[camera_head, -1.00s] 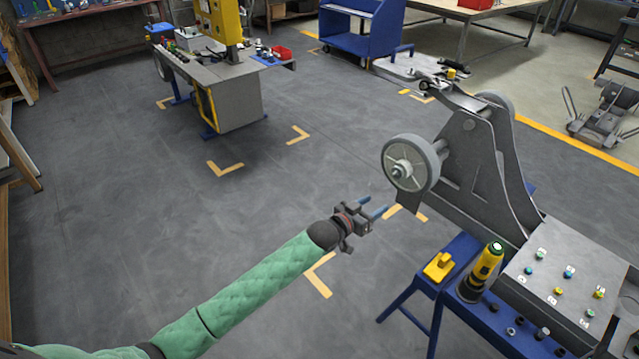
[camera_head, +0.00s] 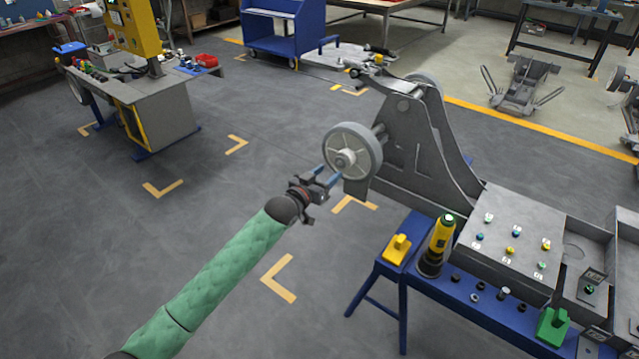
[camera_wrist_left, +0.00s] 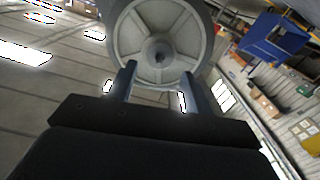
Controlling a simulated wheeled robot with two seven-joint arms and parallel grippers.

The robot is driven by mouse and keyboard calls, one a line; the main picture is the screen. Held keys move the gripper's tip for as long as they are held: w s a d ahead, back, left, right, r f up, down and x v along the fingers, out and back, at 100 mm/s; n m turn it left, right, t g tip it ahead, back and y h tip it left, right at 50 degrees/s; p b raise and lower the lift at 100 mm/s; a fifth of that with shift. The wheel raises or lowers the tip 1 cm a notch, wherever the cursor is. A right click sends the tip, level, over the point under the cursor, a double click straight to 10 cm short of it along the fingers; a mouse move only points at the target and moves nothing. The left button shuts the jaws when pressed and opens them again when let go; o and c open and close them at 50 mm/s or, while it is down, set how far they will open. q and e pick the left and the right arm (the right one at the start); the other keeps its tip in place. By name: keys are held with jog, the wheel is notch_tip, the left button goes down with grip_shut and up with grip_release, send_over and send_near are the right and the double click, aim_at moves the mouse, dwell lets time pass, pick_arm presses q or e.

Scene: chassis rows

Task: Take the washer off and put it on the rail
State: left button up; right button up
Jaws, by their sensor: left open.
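A grey spoked wheel (camera_head: 365,137) is mounted on the side of a grey upright stand (camera_head: 405,130). Its hub (camera_head: 344,159) faces my left gripper (camera_head: 325,176); a separate washer cannot be made out on the hub at this size. My left gripper is open and empty, just in front of the wheel's lower part and apart from it. In the left wrist view the wheel (camera_wrist_left: 125,38) fills the top, with the dark hub centre between and beyond the open fingers (camera_wrist_left: 158,72). No part is clearly recognisable as the rail. My right gripper is out of view.
A blue bench (camera_head: 455,303) at the right carries a yellow-black tool (camera_head: 437,245), a yellow block (camera_head: 397,248), several small dark parts and a grey button panel (camera_head: 513,240). A grey machine table (camera_head: 150,95) stands at the far left. Floor left of my arm is clear.

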aim_at(339, 164)
pick_arm(q)
jog(key=shift+w+d, duration=0.25)
jog(key=shift+w, duration=0.15)
jog(key=shift+w+d, duration=0.25)
jog(key=shift+w, duration=0.1)
jog(key=shift+x, duration=1.6)
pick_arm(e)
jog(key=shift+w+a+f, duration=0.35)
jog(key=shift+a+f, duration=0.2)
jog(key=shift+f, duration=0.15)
pick_arm(q)
jog(key=shift+c, duration=0.4)
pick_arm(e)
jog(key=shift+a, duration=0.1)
